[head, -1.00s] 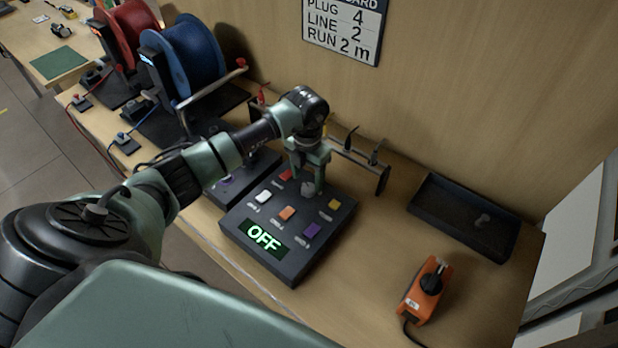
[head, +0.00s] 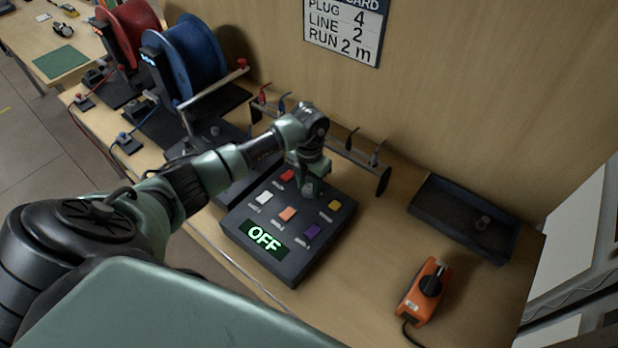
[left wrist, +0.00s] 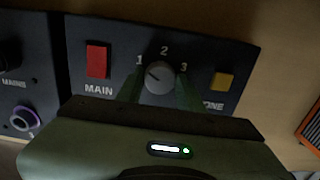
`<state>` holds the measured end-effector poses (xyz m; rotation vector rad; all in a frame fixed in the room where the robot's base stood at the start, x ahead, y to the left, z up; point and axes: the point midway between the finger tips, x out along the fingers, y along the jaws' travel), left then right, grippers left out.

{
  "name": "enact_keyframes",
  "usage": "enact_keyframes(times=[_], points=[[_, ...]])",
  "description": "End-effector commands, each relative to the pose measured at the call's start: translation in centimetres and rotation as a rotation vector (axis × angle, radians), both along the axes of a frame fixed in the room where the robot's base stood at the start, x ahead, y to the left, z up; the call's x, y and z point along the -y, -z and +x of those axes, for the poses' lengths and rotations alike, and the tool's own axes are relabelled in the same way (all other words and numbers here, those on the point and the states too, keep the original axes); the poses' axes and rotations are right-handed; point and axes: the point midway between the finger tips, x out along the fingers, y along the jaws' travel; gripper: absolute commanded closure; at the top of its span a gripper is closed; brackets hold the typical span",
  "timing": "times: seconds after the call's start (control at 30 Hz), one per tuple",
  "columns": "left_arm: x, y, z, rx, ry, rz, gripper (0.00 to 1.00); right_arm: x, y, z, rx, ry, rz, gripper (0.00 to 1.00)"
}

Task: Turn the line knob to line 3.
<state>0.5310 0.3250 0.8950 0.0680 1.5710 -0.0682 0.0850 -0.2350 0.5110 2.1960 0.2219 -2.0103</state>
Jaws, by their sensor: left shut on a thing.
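The line knob (left wrist: 160,77) is a round grey dial on the dark control box (head: 283,270), with the marks 1, 2 and 3 around it in the left wrist view. Its pointer line slants up and left, towards the 1. My left gripper (left wrist: 160,88) is shut on the knob, one finger at each side of it. In the head view my left gripper (head: 308,186) comes down on the box from above and mostly hides the knob. The box's display (head: 264,239) reads OFF in green. My right gripper is not in view.
The box also bears a red MAIN button (left wrist: 97,61), a yellow button (left wrist: 222,81) and several coloured buttons. A rack (head: 362,166) stands behind. A dark tray (head: 440,216) and an orange device (head: 424,292) are at right. A wall card (head: 343,30) reads LINE 2.

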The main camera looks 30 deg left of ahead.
Motion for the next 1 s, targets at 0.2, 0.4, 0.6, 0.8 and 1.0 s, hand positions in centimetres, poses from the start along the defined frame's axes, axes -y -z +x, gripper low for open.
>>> enact_keyframes(times=[0.2,0.4,0.6,0.8,1.0], points=[[-0.1,0.2,0.1,0.003,0.07,0.003,1.0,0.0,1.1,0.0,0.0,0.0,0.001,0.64],[-0.2,0.3,0.2,0.004,0.209,0.004,1.0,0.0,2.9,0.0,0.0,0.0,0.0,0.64],[-0.2,0.4,0.2,0.005,0.395,0.003,1.0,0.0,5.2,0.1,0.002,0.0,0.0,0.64],[-0.1,0.4,0.2,0.005,0.586,0.004,1.0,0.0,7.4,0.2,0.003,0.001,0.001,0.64],[-0.1,0.3,0.2,0.007,0.776,0.002,1.0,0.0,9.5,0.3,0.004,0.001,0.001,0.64]])
